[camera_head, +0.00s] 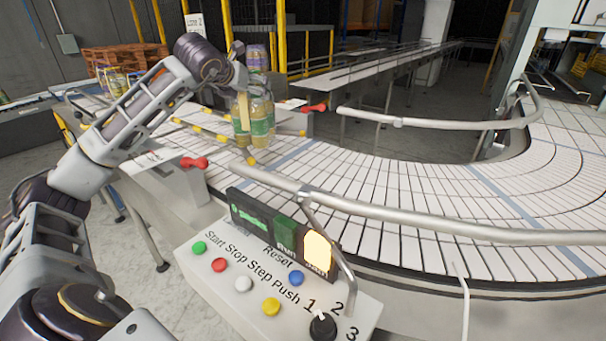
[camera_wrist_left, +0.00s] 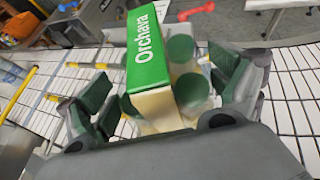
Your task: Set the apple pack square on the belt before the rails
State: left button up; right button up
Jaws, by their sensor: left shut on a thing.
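The apple pack (camera_head: 262,127) is a bundle of jars with green labels, upright over the white slatted belt (camera_head: 345,175). In the left wrist view the pack (camera_wrist_left: 150,50) shows a green "Orchava" top and green jar lids. My left gripper (camera_wrist_left: 165,92) is shut on it, with dark fingers on both sides. In the head view this gripper (camera_head: 243,100) comes from the upper left. I cannot tell whether the pack's base touches the belt. The metal rails (camera_head: 430,124) start to the right of the pack. My right gripper is out of view.
A control box (camera_head: 255,290) with coloured buttons stands in front of the belt. A near rail (camera_head: 400,214) runs along the belt's front edge. Red-handled clamps (camera_head: 194,163) sit by the belt. The belt right of the pack is clear.

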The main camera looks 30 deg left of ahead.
pick_arm(q)
jog(key=shift+w+d+m+h+b, duration=0.2)
jog(key=shift+w+d+m+h, duration=0.1)
jog(key=shift+d, duration=0.45)
jog(key=shift+w+d+m+h+b, duration=0.15)
jog(key=shift+w+d+m+h, duration=0.1)
jog(key=shift+d, duration=0.5)
jog(key=w+d+m+h+b, duration=0.1)
jog(key=d, duration=0.5)
jog(key=w+d+r+m+h+b, duration=0.1)
jog(key=w+d+m+h, duration=0.1)
jog(key=d, duration=0.3)
jog(key=shift+d+r+t, duration=0.3)
jog(key=shift+d+t, duration=0.05)
jog(key=shift+t, duration=0.05)
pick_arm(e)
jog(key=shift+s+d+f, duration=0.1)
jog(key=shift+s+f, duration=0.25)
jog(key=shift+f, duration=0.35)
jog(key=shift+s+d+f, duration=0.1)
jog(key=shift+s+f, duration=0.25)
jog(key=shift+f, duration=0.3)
pick_arm(q)
jog(key=shift+f+h, duration=0.1)
jog(key=shift+h, duration=0.15)
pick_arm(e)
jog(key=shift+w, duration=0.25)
